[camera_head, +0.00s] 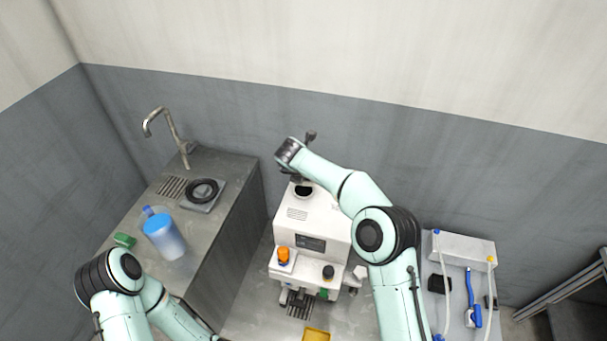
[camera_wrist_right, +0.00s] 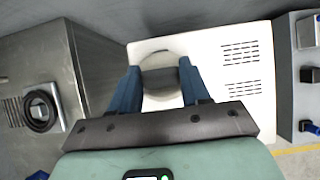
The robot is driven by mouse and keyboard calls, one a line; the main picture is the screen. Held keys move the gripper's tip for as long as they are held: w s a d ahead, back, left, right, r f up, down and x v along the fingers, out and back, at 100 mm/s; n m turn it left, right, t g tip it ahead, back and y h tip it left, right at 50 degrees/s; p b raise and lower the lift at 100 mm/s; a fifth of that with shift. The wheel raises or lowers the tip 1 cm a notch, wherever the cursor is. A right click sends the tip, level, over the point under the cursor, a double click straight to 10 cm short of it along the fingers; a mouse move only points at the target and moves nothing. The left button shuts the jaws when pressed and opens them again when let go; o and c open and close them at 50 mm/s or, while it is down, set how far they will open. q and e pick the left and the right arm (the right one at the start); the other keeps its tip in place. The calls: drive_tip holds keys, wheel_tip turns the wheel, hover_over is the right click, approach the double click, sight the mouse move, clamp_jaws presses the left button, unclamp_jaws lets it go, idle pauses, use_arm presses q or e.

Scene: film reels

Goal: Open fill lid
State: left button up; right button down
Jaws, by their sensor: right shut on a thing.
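The white machine (camera_head: 318,225) stands mid-view, with a dark round fill opening (camera_head: 303,191) in its top. My right gripper (camera_head: 300,178) is above and behind this opening, partly hidden by its own wrist. In the right wrist view, the two blue fingers of the right gripper (camera_wrist_right: 160,88) are on either side of a round grey piece, which looks like the fill lid (camera_wrist_right: 159,62). The gripper is shut on it, though the finger contact is hard to see. How far the lid is tilted is unclear. My left arm shows at the lower left; its gripper is outside the view.
A steel counter (camera_head: 233,200) at left holds a blue-topped jug (camera_head: 165,237), a green block (camera_head: 124,240) and a black ring (camera_head: 202,190), beside a tap (camera_head: 168,135). A white unit with hoses (camera_head: 465,247) stands at right. A yellow tray (camera_head: 316,335) lies in front of the machine.

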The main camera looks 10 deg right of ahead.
idle(0.3)
drive_tip(key=c, duration=0.5)
unclamp_jaws()
drive_tip(key=shift+r, duration=0.1)
use_arm(q)
drive_tip(key=shift+s+f+b, duration=0.45)
drive_tip(key=shift+s+f, duration=0.15)
drive_tip(key=shift+s, duration=0.15)
use_arm(e)
drive_tip(key=v, duration=1.3)
drive_tip(key=shift+a, duration=0.1)
